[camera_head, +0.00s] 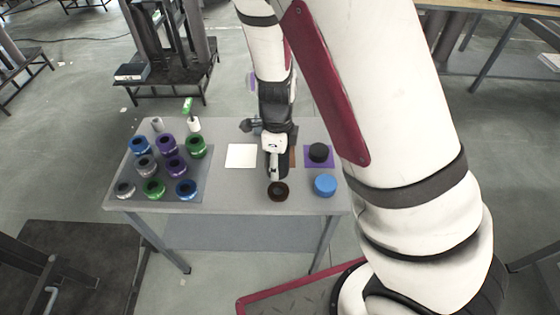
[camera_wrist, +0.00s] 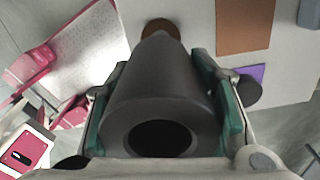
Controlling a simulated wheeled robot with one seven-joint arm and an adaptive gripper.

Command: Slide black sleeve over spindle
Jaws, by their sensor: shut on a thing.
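The black sleeve (camera_wrist: 150,90) is a dark hollow cylinder with its round opening towards the camera in the wrist view. My gripper (camera_wrist: 168,95) is shut on it, with a green-padded finger against each side. Beyond the sleeve's far end shows a round brown piece (camera_wrist: 160,26). In the head view my gripper (camera_head: 274,172) is over the table, just behind a dark brown ring-like piece (camera_head: 278,190) near the front edge. I cannot clearly make out a spindle, nor tell whether the sleeve touches anything beyond its far end.
A grey tray (camera_head: 131,171) with several coloured rings stands at the left of the table (camera_head: 225,203). A white square (camera_head: 241,156) lies near the middle. A black cylinder (camera_head: 318,151) stands on a purple square (camera_head: 308,163), with a blue cylinder (camera_head: 325,185) in front.

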